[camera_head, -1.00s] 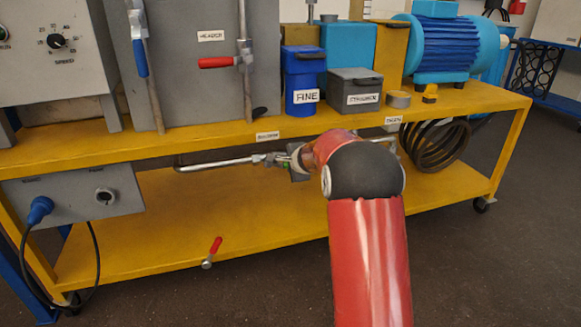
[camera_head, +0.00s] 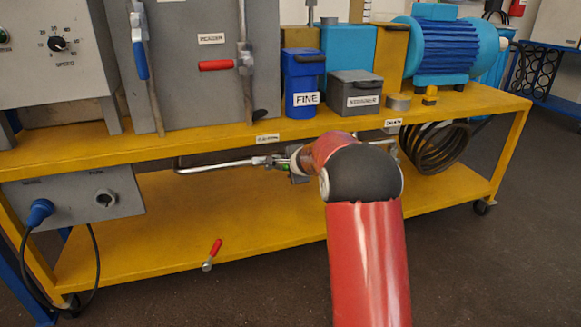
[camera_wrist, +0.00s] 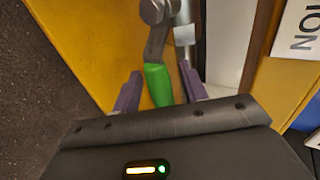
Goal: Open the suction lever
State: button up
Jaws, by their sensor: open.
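The suction lever has a green grip (camera_wrist: 158,84) on a bent metal arm below a bolt head, seen in the wrist view. My gripper (camera_wrist: 162,80) is open, with one purple finger on each side of the green grip. The right finger is close to the grip; I cannot tell whether it touches. In the head view, a bit of green (camera_head: 285,167) shows on the metal pipe under the bench top, beside my gripper's end. My red and black arm hides most of that spot.
The yellow bench top (camera_head: 200,140) lies above the pipe (camera_head: 215,163), with a yellow lower shelf (camera_head: 170,230) below. A red-handled lever (camera_head: 215,247) stands out at the shelf's front. A label ending "ION" (camera_wrist: 303,42) shows at right in the wrist view. Dark coils (camera_head: 437,147) hang to the right.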

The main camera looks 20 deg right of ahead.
jog(key=v, duration=0.7)
jog(key=shift+s+r, duration=0.2)
jog(key=shift+s, duration=0.15)
jog(key=s+a+r+n+g+y+p, duration=0.1)
jog(key=s+a+r+n+p, duration=0.1)
jog(key=s+a+r+n, duration=0.45)
jog(key=s+a+r+n+g+y+p, duration=0.15)
jog(key=s+a+r, duration=0.25)
jog(key=s, duration=0.6)
jog(key=s+f+n+g+h+p, duration=0.1)
jog(key=s+n, duration=0.8)
jog(key=s, duration=1.7)
jog(key=g+h+p, duration=0.1)
jog(key=g+p, duration=0.1)
jog(key=p, duration=0.1)
jog(key=shift+f+n, duration=0.2)
jog(key=shift+n, duration=0.2)
jog(key=shift+a, duration=0.1)
